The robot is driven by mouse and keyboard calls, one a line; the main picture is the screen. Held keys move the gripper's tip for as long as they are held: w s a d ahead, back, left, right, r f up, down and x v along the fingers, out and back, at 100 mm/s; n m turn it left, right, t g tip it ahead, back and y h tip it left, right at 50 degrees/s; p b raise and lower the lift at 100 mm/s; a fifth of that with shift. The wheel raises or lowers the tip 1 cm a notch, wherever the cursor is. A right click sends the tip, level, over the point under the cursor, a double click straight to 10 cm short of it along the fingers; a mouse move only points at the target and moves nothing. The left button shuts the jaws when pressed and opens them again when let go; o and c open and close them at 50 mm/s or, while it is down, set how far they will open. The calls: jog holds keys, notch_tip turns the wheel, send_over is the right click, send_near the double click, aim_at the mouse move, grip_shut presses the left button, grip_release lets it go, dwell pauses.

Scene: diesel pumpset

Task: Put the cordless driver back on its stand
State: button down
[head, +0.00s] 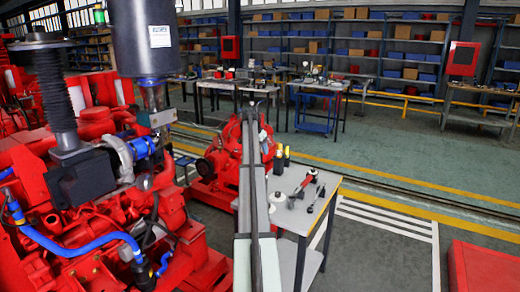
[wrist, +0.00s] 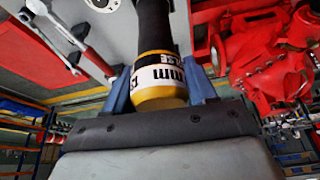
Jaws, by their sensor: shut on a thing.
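In the wrist view my gripper (wrist: 160,86) has its two blue fingers shut around the cordless driver (wrist: 158,72), a black and yellow cylinder with a white lettered band. Its yellow end faces the camera and its black part runs away beyond the fingers. I cannot make out which thing is the stand.
The grey table (head: 296,222) carries a red-handled tool (head: 304,185), a dark tool (head: 316,198) and a white round container (head: 284,208). A red pump (head: 222,165) is left of the table. A large red engine (head: 100,215) fills the left side.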

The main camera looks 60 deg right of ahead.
jog(key=shift+f, duration=0.7)
dwell(0.3)
jog(key=shift+c, duration=1.3)
grip_release()
jog(key=v, duration=1.3)
jog(key=shift+a+r, duration=0.15)
jog(key=shift+r, duration=0.2)
